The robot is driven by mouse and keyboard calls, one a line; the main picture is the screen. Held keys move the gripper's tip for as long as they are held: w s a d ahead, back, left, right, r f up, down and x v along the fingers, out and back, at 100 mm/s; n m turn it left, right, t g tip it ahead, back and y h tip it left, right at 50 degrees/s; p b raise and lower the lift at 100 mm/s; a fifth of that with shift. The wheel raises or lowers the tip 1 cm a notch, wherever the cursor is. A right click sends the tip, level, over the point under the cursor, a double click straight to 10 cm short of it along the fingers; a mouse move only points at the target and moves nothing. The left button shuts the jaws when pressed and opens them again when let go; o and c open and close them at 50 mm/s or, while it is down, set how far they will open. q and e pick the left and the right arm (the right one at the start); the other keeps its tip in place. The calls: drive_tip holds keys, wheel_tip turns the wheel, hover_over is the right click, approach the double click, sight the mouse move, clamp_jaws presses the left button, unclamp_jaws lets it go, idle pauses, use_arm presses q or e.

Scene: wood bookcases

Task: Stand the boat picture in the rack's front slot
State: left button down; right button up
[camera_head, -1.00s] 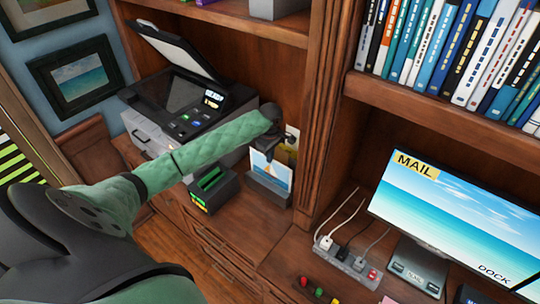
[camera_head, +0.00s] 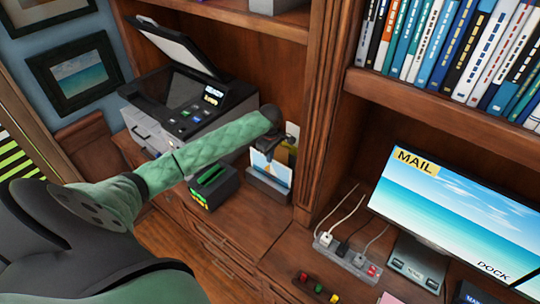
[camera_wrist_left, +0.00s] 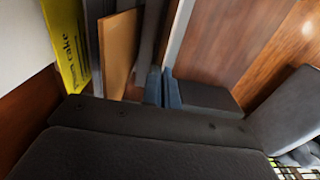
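The boat picture (camera_head: 269,168), a white card with blue and orange, stands upright at the grey rack (camera_head: 266,187) on the lower shelf, right of the printer. My left gripper (camera_head: 284,149) is at the picture's upper edge. In the left wrist view, the blue-grey fingertips (camera_wrist_left: 163,88) are close together on a thin pale card edge, apparently the boat picture. A tan card (camera_wrist_left: 120,52) and a yellow card marked "cake" (camera_wrist_left: 68,45) stand beside it. Which slot the picture's foot is in, I cannot tell. My right gripper is not in view.
A printer (camera_head: 180,105) and a small dark box with green slots (camera_head: 214,184) stand left of the rack. A wood pillar (camera_head: 318,110) rises close on its right. A power strip (camera_head: 346,259) and a monitor (camera_head: 455,215) are farther right.

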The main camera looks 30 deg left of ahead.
use_arm(q)
drive_tip(key=shift+f, duration=1.2)
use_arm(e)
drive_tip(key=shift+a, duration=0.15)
use_arm(q)
drive_tip(key=c, duration=1.6)
unclamp_jaws()
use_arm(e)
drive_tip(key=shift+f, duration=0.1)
